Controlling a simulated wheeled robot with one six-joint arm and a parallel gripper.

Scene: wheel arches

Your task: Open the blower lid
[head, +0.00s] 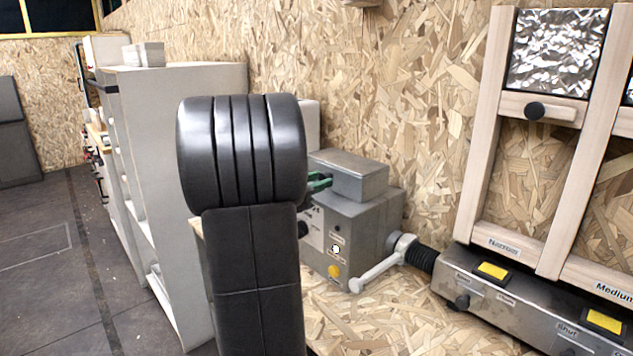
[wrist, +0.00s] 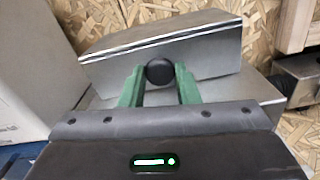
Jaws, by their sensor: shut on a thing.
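The blower (head: 366,225) is a grey metal box on the wooden bench, with a yellow button and a black knob on its front. Its lid (head: 352,172) is a grey block on top; in the head view it looks raised or tilted at the near side. In the wrist view the lid (wrist: 165,45) fills the upper middle, with a round black knob (wrist: 159,72) on its front face. My gripper (wrist: 159,80) has its green fingers on either side of this knob, shut on it. In the head view my gripper (head: 319,183) is mostly hidden behind my dark arm.
A white lever (head: 384,266) and a black hose (head: 422,257) stick out at the blower's right. A metal rail with yellow buttons (head: 493,271) and wooden frames stands further right. A grey cabinet (head: 170,180) is at the left. An OSB wall is close behind.

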